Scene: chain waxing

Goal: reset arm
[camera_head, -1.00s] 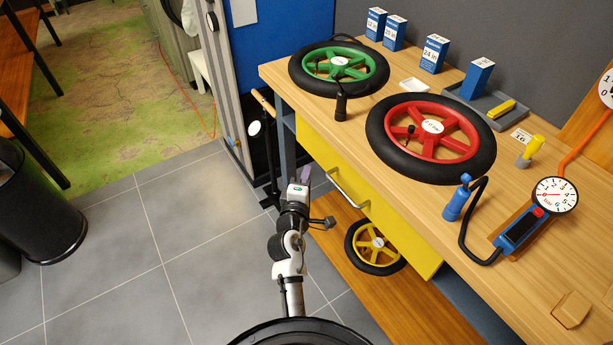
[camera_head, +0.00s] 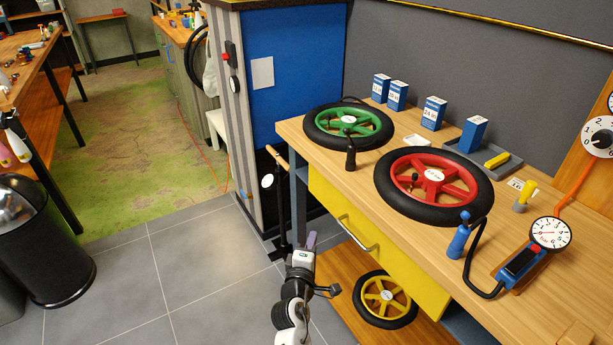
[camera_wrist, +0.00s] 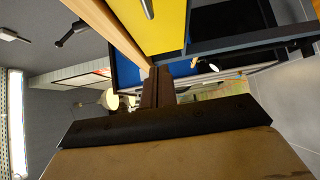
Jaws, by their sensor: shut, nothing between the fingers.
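My gripper (camera_head: 309,243) is at the lower middle of the head view, in front of the workbench's left end and below its top. In the wrist view the fingers of my gripper (camera_wrist: 158,88) are together, with nothing between them. The yellow drawer front (camera_head: 375,246) of the bench is to the right of my gripper, and it also shows at the top of the wrist view (camera_wrist: 158,22). My gripper appears apart from the bench.
The workbench (camera_head: 400,151) carries a green wheel (camera_head: 372,123), a red wheel (camera_head: 452,176), a pump (camera_head: 459,241) and several blue boxes. A yellow wheel (camera_head: 387,301) rests on the lower shelf. A black bin (camera_head: 45,240) stands at left. Tiled floor (camera_head: 195,265) is clear between.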

